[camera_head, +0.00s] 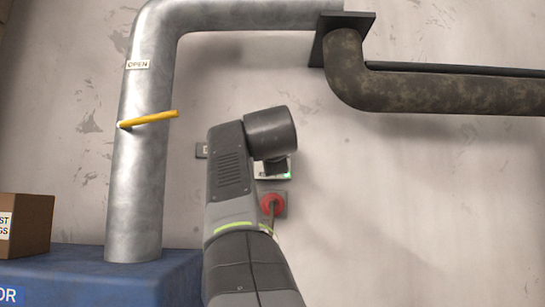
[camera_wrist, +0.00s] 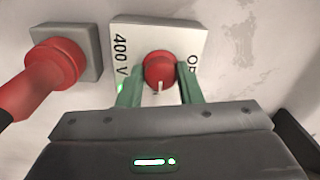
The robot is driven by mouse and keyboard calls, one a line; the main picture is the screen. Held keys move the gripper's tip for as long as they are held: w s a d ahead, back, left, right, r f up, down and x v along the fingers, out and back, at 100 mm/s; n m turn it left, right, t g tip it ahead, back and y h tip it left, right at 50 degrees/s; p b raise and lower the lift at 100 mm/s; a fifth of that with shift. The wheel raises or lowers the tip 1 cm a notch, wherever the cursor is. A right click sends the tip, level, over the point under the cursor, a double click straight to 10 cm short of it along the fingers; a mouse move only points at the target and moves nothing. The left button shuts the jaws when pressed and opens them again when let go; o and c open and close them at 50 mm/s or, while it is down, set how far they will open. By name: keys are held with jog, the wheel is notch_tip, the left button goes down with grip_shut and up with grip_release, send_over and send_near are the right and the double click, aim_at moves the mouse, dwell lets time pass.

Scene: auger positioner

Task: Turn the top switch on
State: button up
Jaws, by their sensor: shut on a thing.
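The top switch is a red round knob (camera_wrist: 160,70) on a white plate (camera_wrist: 128,33) fixed to the wall. The plate is marked "400 V" on one side and has partly hidden lettering on the other. The knob bears a pale pointer mark at its lower edge in the wrist view. My gripper (camera_wrist: 160,88) has its two green fingers on either side of the knob, shut on it.
A second red switch (camera_wrist: 55,65) on a grey plate is beside the white plate; it also shows in the head view (camera_head: 272,204). A grey pipe (camera_head: 140,190) with a yellow lever (camera_head: 150,119) under an "OPEN" label stands left of my arm. A cardboard box (camera_head: 30,225) sits far left.

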jog(key=shift+s+r, duration=0.1)
jog(key=shift+r, duration=0.15)
jog(key=o, duration=0.9)
jog(key=shift+f, duration=0.15)
jog(key=shift+o, duration=0.2)
jog(key=s+b, duration=0.3)
jog(key=s, duration=1)
jog(key=shift+s+f, duration=0.25)
jog(key=shift+s, duration=0.05)
jog(key=shift+w, duration=0.2)
jog(key=w+p, duration=0.3)
jog(key=w, duration=1)
jog(key=shift+w+r, duration=0.15)
jog(key=shift+w, duration=0.15)
